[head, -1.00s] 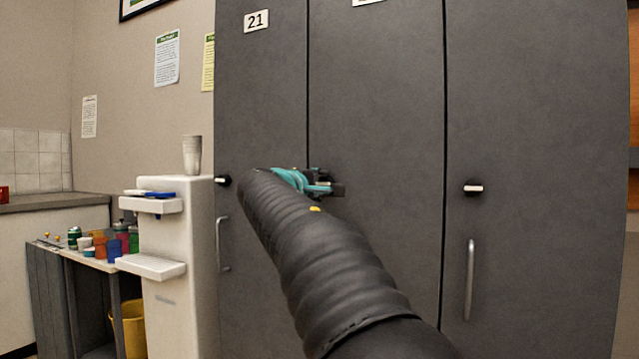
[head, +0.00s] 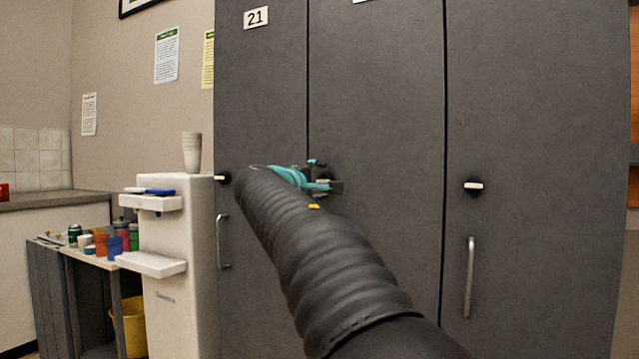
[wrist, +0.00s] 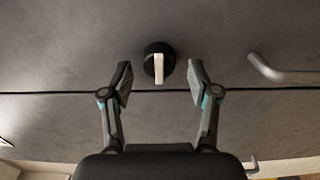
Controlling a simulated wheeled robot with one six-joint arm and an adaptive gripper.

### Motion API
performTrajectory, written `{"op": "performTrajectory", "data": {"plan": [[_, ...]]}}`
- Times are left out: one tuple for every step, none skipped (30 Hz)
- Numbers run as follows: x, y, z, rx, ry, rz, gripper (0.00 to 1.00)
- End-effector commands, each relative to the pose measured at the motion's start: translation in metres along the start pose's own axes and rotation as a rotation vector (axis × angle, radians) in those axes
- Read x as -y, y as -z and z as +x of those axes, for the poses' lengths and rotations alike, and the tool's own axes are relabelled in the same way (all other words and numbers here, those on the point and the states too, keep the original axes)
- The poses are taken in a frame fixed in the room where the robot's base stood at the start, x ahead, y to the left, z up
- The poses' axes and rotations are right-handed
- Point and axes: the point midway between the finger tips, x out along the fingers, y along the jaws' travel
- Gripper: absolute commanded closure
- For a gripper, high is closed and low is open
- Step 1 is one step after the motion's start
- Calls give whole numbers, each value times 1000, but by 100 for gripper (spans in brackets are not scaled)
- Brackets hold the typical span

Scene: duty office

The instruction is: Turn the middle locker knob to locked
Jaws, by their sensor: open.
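The middle locker knob (wrist: 158,64) shows in the wrist view as a round black base with a pale bar across it. The bar points up and down in that picture. My gripper (wrist: 160,82) is open, with one finger on each side of the knob and a gap on both sides. In the head view my gripper (head: 322,184) is at the middle locker door (head: 380,100). My arm and gripper hide most of the knob there.
The right locker has a knob (head: 473,185) with its pale bar level, and a handle (head: 469,278). The left locker has a knob (head: 223,178) and a handle (head: 222,243). A white dispenser (head: 185,250) with a cup stack (head: 192,152) stands at left. A metal handle (wrist: 285,72) lies right of my gripper.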

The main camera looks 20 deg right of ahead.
Motion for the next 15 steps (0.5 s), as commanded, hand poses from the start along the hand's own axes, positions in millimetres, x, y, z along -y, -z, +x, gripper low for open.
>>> {"op": "performTrajectory", "data": {"plan": [[-2, 0, -8, -3, -2, 1, 39], [-1, 0, -12, -2, -1, 1, 39], [-1, 0, -19, -2, -1, 1, 39], [-1, 0, -25, -4, -1, 2, 39], [-1, 0, -31, -4, -1, 2, 39], [-1, 0, -39, -4, -1, 1, 39], [-1, 0, -45, -4, -1, 1, 39], [-1, 0, -52, -4, -1, 1, 39], [-1, 1, -60, -4, -1, 1, 39], [-1, 0, -65, -4, -1, 1, 39], [-1, 0, -71, -3, -1, 1, 39], [-1, 0, -78, -4, -1, 1, 39], [0, 0, -83, -3, 0, 1, 39], [0, 0, -88, -3, 0, 1, 39], [0, 0, -93, -3, 0, 1, 39]]}}
